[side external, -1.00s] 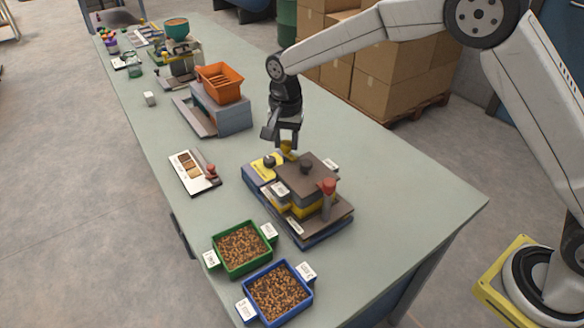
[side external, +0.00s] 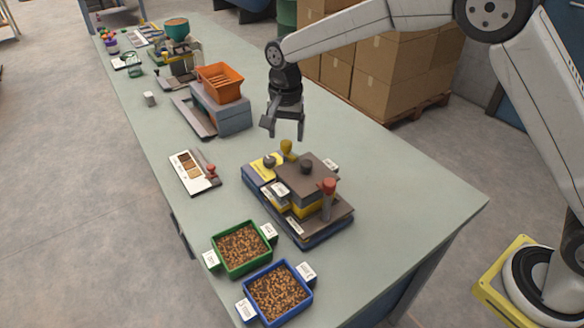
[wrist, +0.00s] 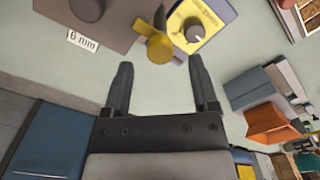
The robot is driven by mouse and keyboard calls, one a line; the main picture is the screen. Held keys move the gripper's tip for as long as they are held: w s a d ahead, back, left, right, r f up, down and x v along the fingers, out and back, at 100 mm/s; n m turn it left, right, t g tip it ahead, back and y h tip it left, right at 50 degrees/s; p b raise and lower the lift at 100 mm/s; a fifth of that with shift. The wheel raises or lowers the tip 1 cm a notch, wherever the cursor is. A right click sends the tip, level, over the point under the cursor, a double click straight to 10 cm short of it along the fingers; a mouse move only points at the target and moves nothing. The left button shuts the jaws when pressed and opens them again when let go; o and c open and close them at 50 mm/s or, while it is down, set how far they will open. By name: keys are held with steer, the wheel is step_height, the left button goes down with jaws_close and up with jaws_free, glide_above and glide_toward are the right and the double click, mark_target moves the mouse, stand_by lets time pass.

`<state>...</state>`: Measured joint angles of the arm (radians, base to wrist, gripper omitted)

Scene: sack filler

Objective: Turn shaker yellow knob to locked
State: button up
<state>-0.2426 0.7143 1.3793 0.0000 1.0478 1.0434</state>
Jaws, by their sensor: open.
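The shaker (side external: 310,172) is a grey and yellow machine on the near half of the table. Its yellow knob (side external: 287,148) stands upright at the back edge, beside a yellow panel with a dark dial (side external: 268,161). In the wrist view the yellow knob (wrist: 159,47) is just beyond the fingertips, with a short yellow arm pointing to the upper left. My gripper (side external: 284,133) is open and empty above and behind the knob, apart from it. Its two fingers (wrist: 163,70) show clear space between them. I cannot read the lock state.
A red-topped handle (side external: 327,189) and a black knob (side external: 306,166) rise from the shaker. Green (side external: 242,248) and blue (side external: 277,293) trays of brown pieces stand in front. A grey unit with an orange hopper (side external: 220,83) stands behind. The table's right side is clear.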

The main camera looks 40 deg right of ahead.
mark_target(287, 142)
steer(key=shift+r, duration=2.7)
steer(key=s+d+f+n+t, duration=0.1)
steer(key=s+d+f+n, duration=0.1)
steer(key=s, duration=0.6)
steer(key=s+d+f+n, duration=0.3)
steer(key=s+d, duration=0.3)
steer(key=s, duration=0.2)
steer(key=s+d+f+n+t, duration=0.1)
steer(key=s+d+n, duration=0.3)
steer(key=s, duration=0.4)
steer(key=shift+s+d+f+t, duration=0.25)
steer(key=shift+d+f, duration=0.25)
steer(key=shift+f, duration=0.4)
steer(key=shift+w, duration=0.1)
